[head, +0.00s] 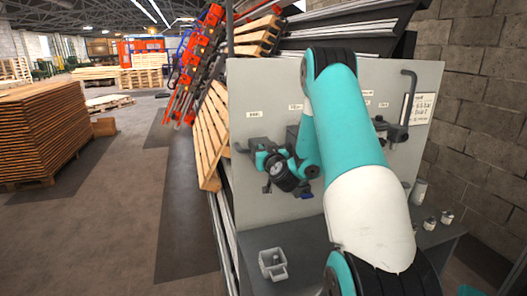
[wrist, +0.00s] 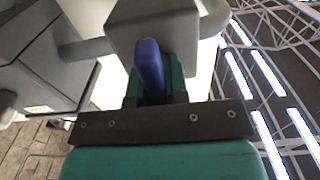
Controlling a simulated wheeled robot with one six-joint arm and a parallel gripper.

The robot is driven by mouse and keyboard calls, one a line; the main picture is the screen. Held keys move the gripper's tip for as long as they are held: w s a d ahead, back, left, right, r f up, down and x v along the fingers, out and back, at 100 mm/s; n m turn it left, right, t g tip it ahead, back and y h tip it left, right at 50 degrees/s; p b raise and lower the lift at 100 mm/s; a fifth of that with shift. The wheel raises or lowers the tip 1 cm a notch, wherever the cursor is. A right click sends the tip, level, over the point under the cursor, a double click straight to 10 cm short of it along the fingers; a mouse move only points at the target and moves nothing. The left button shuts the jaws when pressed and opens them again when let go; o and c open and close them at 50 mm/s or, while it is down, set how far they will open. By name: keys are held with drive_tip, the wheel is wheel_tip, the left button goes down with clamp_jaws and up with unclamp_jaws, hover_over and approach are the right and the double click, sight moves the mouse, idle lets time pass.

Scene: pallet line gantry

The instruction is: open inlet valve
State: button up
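In the wrist view a blue lever (wrist: 150,65) sticks out below a grey valve block (wrist: 155,25) with a grey pipe. The teal fingers of my gripper (wrist: 154,85) stand on either side of this lever, close to it; whether they press on it is unclear. In the head view my gripper (head: 262,160) is at the left valve on the grey panel (head: 258,88), below a small label (head: 254,114) too small to read. My arm partly covers this valve. Another blue lever (head: 307,194) shows right of my wrist.
Another fitting with a tall grey handle (head: 408,100) is at the panel's right, near a white sign (head: 422,107). A grey open box (head: 272,263) and several small metal parts (head: 430,223) sit on the ledge. Wooden pallets (head: 212,135) lean at the left.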

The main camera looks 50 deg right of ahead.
clamp_jaws()
drive_tip(key=shift+m, duration=0.3)
drive_tip(key=shift+s+d+f+m+b, duration=0.2)
drive_tip(key=shift+f+m+b, duration=0.15)
drive_tip(key=shift+m, duration=2.5)
drive_tip(key=shift+s+d+f+m+b, duration=0.1)
drive_tip(key=shift+d+f+m+b, duration=0.25)
drive_tip(key=shift+m, duration=2.55)
drive_tip(key=shift+s+d+f+m+b, duration=0.15)
drive_tip(key=shift+m+b, duration=0.35)
drive_tip(key=shift+m, duration=2.35)
drive_tip(key=o, duration=0.6)
unclamp_jaws()
